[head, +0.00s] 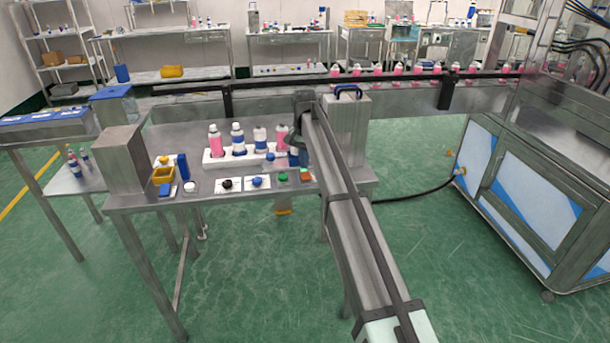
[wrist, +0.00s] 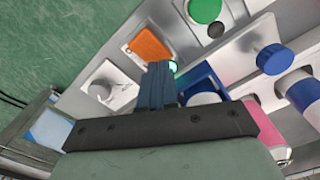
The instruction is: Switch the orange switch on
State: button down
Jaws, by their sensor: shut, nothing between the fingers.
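The orange switch (wrist: 150,46) sits on a light square plate in the upper middle of the wrist view. In the head view the orange switch (head: 306,177) is at the right end of the row of controls along the table's front edge. I cannot tell which way it is set. My gripper (wrist: 161,66) is shut and empty, its dark blue fingers together. The fingertips appear just short of the switch in the wrist view; their height above it is unclear. In the head view my arm partly hides the gripper.
A green button (wrist: 204,10) and a blue knob (wrist: 273,59) are near the fingers. Bottles in a white rack (head: 215,163) stand behind the controls. Metal boxes stand at both table ends.

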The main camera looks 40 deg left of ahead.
aim_at(304, 172)
notch_tip(304, 172, up, 9)
jog(key=shift+f, duration=0.2)
dwell(0.9)
dwell(0.4)
